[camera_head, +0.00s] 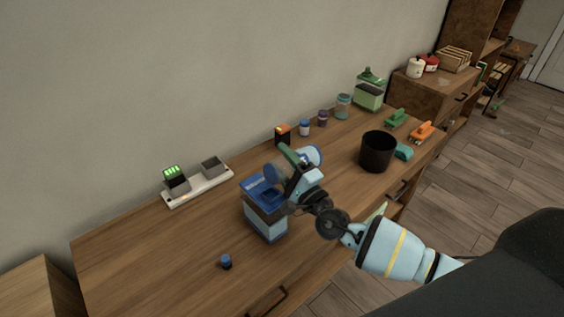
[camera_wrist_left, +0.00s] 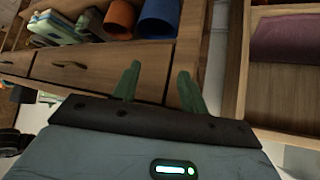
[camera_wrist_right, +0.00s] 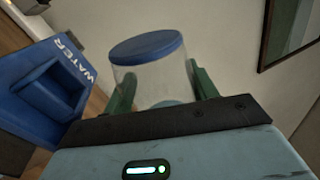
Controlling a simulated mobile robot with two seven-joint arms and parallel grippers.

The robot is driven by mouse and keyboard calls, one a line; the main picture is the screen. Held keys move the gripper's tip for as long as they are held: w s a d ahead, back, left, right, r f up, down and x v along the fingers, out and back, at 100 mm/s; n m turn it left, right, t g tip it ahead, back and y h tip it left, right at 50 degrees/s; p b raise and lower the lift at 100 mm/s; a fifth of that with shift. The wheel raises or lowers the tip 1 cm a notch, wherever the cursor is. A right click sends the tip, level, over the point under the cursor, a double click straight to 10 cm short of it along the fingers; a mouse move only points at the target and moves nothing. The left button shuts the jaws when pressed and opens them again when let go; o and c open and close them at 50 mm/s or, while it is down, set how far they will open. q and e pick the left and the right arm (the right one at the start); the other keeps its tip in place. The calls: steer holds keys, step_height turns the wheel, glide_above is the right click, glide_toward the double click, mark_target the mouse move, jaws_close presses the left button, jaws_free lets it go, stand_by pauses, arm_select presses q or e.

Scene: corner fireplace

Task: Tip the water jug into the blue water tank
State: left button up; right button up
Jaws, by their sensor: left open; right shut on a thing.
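The blue water tank (camera_head: 268,222) stands upright on the wooden desk in the head view. Its blue top and the word WATER show at the left of the right wrist view (camera_wrist_right: 50,85). My right gripper (camera_head: 291,160) is shut on the water jug (camera_head: 312,155), a clear vessel with a blue end (camera_wrist_right: 147,46). It holds the jug tilted, above and beside the tank's top. The gripper partly hides the jug, and I cannot tell whether water flows. My left gripper (camera_wrist_left: 158,88) is open and empty before drawer fronts in its wrist view, outside the head view.
A small blue cap (camera_head: 226,262) lies on the desk in front of the tank. A white charger strip (camera_head: 200,188) lies by the wall. The desk's left front is clear.

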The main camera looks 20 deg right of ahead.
stand_by(0.5)
steer(key=shift+f+n+y, duration=0.25)
steer(key=shift+n+y, duration=0.05)
steer(key=shift+n, duration=0.6)
steer(key=shift+n, duration=0.3)
stand_by(0.4)
steer(key=shift+f, duration=0.1)
